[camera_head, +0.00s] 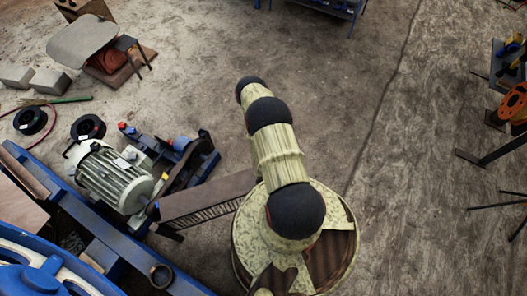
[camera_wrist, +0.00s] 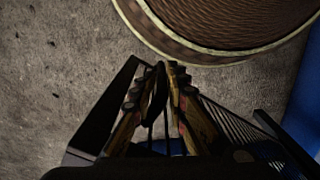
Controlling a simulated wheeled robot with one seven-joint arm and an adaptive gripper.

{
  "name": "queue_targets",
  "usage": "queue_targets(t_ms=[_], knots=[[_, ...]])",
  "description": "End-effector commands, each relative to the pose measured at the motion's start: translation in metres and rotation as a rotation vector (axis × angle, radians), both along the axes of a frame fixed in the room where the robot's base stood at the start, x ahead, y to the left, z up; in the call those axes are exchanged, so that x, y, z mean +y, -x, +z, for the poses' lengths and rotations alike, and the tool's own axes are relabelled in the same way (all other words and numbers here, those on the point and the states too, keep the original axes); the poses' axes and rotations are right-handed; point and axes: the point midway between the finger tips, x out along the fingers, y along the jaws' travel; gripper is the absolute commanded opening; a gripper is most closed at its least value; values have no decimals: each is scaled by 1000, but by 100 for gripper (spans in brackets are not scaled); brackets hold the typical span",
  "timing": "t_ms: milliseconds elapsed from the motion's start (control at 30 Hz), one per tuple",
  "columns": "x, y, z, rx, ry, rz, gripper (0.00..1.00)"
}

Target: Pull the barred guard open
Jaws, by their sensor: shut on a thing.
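The barred guard (camera_head: 205,200) is a long brown cover with a row of bars along its lower side, beside the motor in the head view. Its far end meets my arm's base, which hides part of it. In the wrist view the guard's bars (camera_wrist: 240,128) run to the right of my fingers and a dark panel lies to the left. My gripper (camera_wrist: 163,75) is shut on part of the guard between its fingertips. The exact piece held is dark and mostly hidden by the fingers. The head view does not show my gripper clearly.
A grey-white electric motor (camera_head: 115,178) sits on the blue frame (camera_head: 110,235) left of the guard. A blue wheel (camera_head: 40,270) is at the lower left. Stands with tools (camera_head: 510,105) are at the far right. Concrete floor (camera_head: 400,190) right of my base is clear.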

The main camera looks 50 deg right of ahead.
Motion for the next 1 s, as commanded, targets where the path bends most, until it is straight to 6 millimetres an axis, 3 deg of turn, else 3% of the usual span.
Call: queue_targets(t_ms=[33, 433, 467, 700, 1000], knots=[[6, 3, -1, 1, -10, 20, 0], [5, 1, 0, -5, -5, 16, 0], [5, 1, 0, -5, -5, 16, 14], [3, 0, 0, -6, -2, 10, 28], [2, 0, 1, -7, 0, 4, 29]])
